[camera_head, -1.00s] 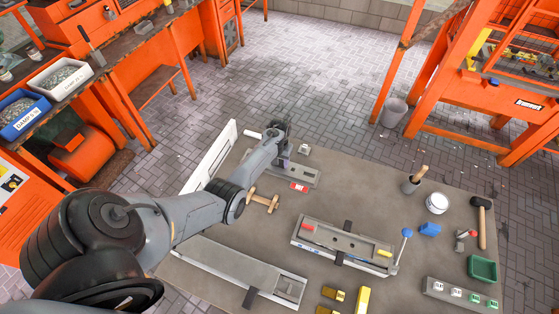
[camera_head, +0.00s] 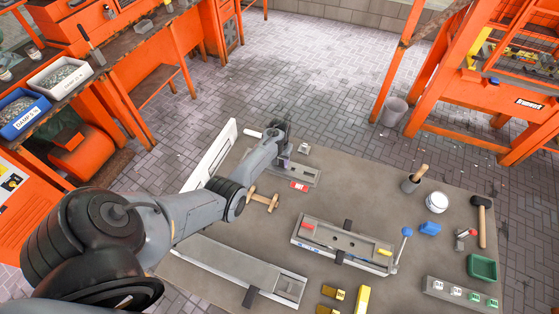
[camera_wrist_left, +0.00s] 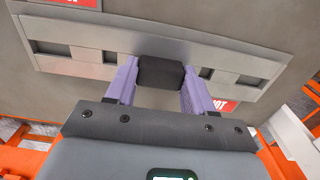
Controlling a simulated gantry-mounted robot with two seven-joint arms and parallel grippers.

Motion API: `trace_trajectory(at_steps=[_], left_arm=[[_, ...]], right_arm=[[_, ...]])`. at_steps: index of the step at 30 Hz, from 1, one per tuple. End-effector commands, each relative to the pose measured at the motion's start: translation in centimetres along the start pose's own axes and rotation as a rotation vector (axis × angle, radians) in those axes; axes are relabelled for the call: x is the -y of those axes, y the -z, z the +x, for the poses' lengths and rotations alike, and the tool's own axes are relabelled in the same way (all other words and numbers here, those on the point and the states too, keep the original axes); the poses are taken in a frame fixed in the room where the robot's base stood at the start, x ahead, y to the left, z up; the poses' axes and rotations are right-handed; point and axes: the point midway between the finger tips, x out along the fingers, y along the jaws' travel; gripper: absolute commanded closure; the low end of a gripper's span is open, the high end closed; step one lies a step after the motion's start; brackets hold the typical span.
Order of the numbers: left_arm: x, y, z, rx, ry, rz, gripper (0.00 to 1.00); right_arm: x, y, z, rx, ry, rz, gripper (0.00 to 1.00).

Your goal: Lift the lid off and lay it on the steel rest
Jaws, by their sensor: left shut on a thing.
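My left gripper (camera_wrist_left: 160,90) has its two purple fingers closed on either side of a black block (camera_wrist_left: 160,71), which looks like a handle. The block is at the middle of a long grey metal plate with square slots (camera_wrist_left: 80,58), apparently the lid. I cannot tell whether this plate is raised or resting on something. In the head view, the left gripper (camera_head: 283,160) is at the far left of the table, over a grey plate (camera_head: 311,173) with a red label beside it, and my arm hides part of it. I cannot tell which piece is the steel rest. My right gripper is not in view.
A grey mould (camera_head: 343,240) with black straps lies mid-table, and a long grey tray (camera_head: 240,268) lies at front left. A wooden piece (camera_head: 262,202) lies near my arm.

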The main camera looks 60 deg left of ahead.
Motion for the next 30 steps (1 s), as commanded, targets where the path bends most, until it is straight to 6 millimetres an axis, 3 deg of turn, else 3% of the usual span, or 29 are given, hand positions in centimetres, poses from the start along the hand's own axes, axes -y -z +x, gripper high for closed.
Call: trace_trajectory(at_steps=[4,5,10,16,20,30], left_arm=[[0.0,0.0,0.01,-0.001,0.0,0.001,1.0],[0.0,0.0,0.01,0.0,0.0,0.001,0.43],[-0.01,-0.03,0.04,0.0,0.0,0.001,0.18],[-0.01,-0.05,0.05,0.001,0.0,0.001,0.18],[-0.01,-0.12,0.13,0.002,0.0,0.001,0.0],[-0.01,-0.06,-0.28,0.001,0.0,0.001,0.0]], right_arm=[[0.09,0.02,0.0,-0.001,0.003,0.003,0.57],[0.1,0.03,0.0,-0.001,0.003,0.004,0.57],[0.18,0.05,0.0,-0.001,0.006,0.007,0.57],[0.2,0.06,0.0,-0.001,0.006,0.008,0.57],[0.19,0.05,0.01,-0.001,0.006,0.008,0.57],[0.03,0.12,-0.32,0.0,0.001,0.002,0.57]])
